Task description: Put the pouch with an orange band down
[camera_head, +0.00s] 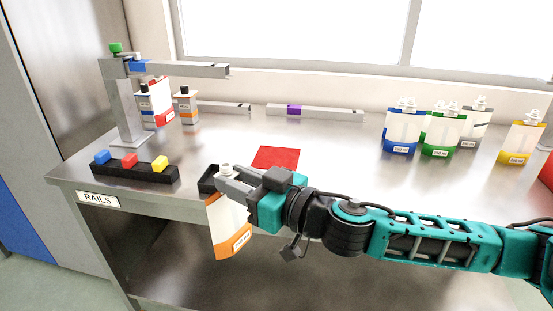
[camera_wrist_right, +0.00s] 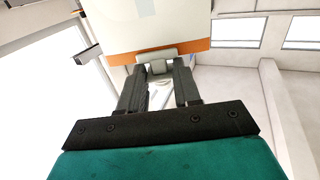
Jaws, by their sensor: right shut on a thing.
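The pouch with an orange band (camera_head: 230,228) is pale, with a white label on the band. My right gripper (camera_head: 224,183) is shut on it near its white cap. The pouch hangs nearly upright, slightly tilted, in front of the table's near edge in the picture. In the right wrist view the pouch (camera_wrist_right: 150,28) fills the top, with part of its orange band showing beyond the fingers (camera_wrist_right: 158,72). A red square (camera_head: 277,158) lies flat on the table behind my gripper. My left gripper is not in view.
Pouches with blue (camera_head: 402,130), green (camera_head: 443,135) and yellow (camera_head: 520,142) bands stand at the right, another behind them. A grey stand (camera_head: 125,105) with bottles beside it is at the left. A black rail (camera_head: 135,171) holds coloured blocks. The middle of the metal table (camera_head: 335,150) is clear.

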